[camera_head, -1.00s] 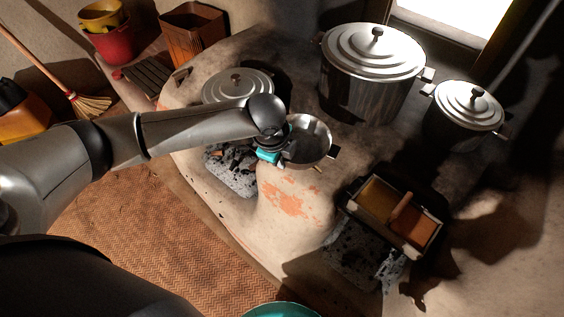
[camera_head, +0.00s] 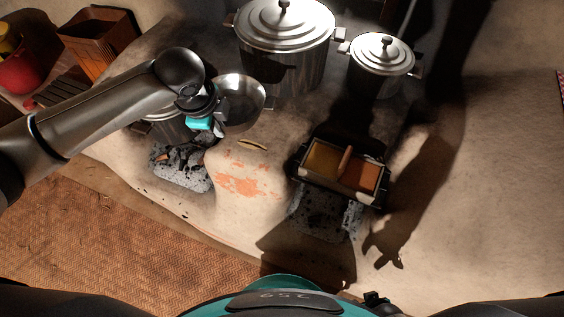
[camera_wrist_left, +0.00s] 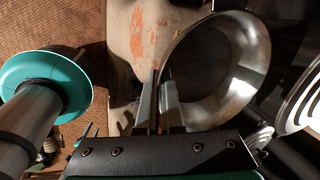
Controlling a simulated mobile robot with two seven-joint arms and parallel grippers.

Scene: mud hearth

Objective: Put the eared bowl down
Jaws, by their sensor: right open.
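The eared bowl (camera_head: 241,103) is a round shiny metal pan above the clay hearth, in front of the large lidded pot. It also shows in the left wrist view (camera_wrist_left: 222,68), its inside towards the camera. My left gripper (camera_head: 206,122) is at the bowl's left side. In the left wrist view its two fingers (camera_wrist_left: 161,100) are close together at the bowl's rim, shut on its near ear, which they mostly hide. I cannot tell whether the bowl touches the hearth. My right gripper (camera_head: 375,299) shows only as a small dark part at the bottom edge, open and away from the bowl.
A large lidded pot (camera_head: 284,62) and a smaller one (camera_head: 381,70) stand behind. Another pot (camera_head: 168,127) is partly under my left arm. A divided box (camera_head: 343,170) sits at the right over a coal opening (camera_head: 325,215). Another coal opening (camera_head: 182,166) is at the left.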

